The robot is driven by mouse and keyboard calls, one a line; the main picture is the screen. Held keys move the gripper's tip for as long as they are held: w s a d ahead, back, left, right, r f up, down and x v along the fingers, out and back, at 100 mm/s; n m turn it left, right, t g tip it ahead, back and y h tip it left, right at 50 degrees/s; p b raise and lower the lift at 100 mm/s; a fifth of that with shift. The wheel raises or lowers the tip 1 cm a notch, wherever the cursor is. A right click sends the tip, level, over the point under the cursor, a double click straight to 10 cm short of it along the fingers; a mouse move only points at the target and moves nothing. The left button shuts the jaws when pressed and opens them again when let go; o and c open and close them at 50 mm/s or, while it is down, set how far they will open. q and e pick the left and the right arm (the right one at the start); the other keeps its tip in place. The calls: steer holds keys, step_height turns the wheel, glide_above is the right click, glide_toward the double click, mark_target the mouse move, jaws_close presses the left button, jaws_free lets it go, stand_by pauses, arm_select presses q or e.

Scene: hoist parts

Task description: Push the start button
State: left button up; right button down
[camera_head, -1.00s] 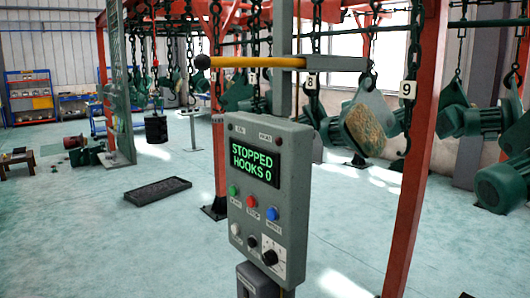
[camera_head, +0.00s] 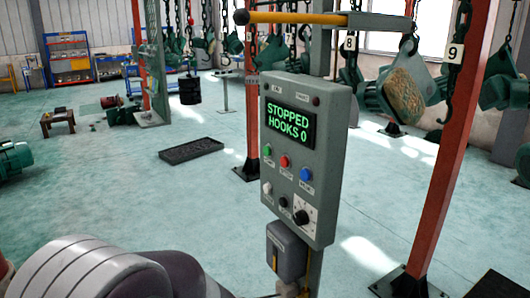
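The grey control box (camera_head: 303,158) stands upright on a post right of centre. Its screen (camera_head: 290,123) reads "STOPPED HOOKS 0" in green. Below the screen are a green button (camera_head: 267,150), a red button (camera_head: 284,161) and a blue button (camera_head: 306,174). Under these are a white button (camera_head: 267,187), a small dark one (camera_head: 283,202) and a black rotary knob (camera_head: 301,217). The green button's label is too small to read surely. A part of my arm fills the bottom left. Neither gripper's fingers can be seen.
A yellow bar (camera_head: 295,18) with a black ball end juts out above the box. A red post (camera_head: 452,150) stands to the right, with green hoist parts on chains behind. A black tray (camera_head: 191,151) lies on the floor. Open floor spreads to the left.

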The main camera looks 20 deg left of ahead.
arm_select(q)
jaws_close()
stand_by(1.4)
